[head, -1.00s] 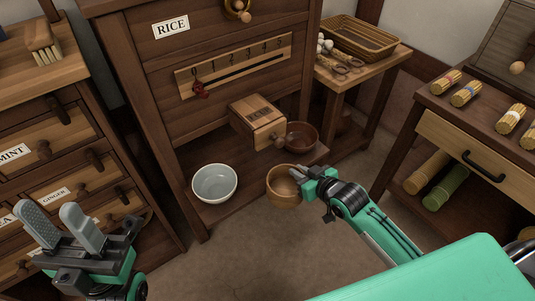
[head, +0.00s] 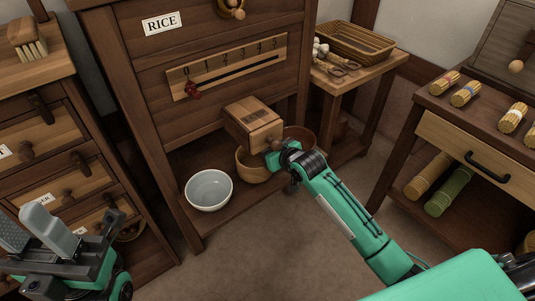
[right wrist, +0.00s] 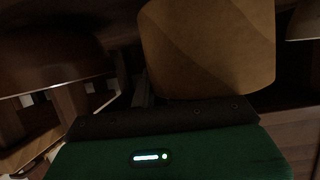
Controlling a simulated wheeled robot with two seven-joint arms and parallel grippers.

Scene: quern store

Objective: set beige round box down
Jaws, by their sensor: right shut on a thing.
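The beige round box (head: 252,168) is below the small wooden spout drawer of the rice cabinet, over the low shelf. My right gripper (head: 274,159) is shut on its right side. In the right wrist view the box (right wrist: 208,48) fills the upper middle, in dim light. I cannot tell whether its base touches the shelf. The spout hides part of its rim. My left gripper (head: 45,235) is at the lower left, empty, with its two fingers apart.
A white bowl (head: 209,190) stands on the shelf (head: 217,214) just left of the box. A brown bowl (head: 304,140) is close behind on the right, partly hidden. The spout drawer (head: 252,124) juts out above. A side table (head: 390,65) stands at the right.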

